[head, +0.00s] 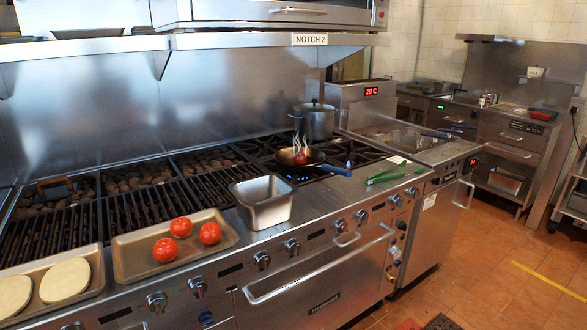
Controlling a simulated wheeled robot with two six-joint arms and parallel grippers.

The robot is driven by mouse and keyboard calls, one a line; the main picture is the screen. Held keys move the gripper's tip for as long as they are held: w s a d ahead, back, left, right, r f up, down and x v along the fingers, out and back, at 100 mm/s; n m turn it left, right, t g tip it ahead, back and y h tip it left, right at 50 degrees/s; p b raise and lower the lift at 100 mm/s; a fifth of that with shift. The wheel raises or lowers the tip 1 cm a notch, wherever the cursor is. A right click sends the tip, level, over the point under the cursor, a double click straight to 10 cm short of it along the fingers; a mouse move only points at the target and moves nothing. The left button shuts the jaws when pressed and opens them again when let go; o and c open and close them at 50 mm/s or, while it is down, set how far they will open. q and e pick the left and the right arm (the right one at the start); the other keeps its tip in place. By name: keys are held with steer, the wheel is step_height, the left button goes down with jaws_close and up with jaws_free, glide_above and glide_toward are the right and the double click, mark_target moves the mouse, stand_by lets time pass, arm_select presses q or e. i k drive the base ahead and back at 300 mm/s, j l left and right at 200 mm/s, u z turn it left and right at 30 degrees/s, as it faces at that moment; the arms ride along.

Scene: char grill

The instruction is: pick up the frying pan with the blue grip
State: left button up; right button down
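A dark frying pan (313,159) sits on a burner of the range, right of the char grill. Its blue grip (337,170) points right, toward the front edge of the range. A red item (300,158), which looks like a tomato, lies in the pan, and pale steam rises above it. Small blue flames show near the pan. Neither of my grippers is in view.
A lidded pot (315,121) stands behind the pan. An empty metal container (263,202) is in front-left of it, and long green items (385,175) lie to the right. A tray (132,262) holds three tomatoes. The tiled floor (500,285) at right looks mostly clear.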

mark_target(316, 158)
steer(key=i+l+u, duration=0.3)
steer(key=i+l, duration=0.55)
steer(key=l, duration=0.1)
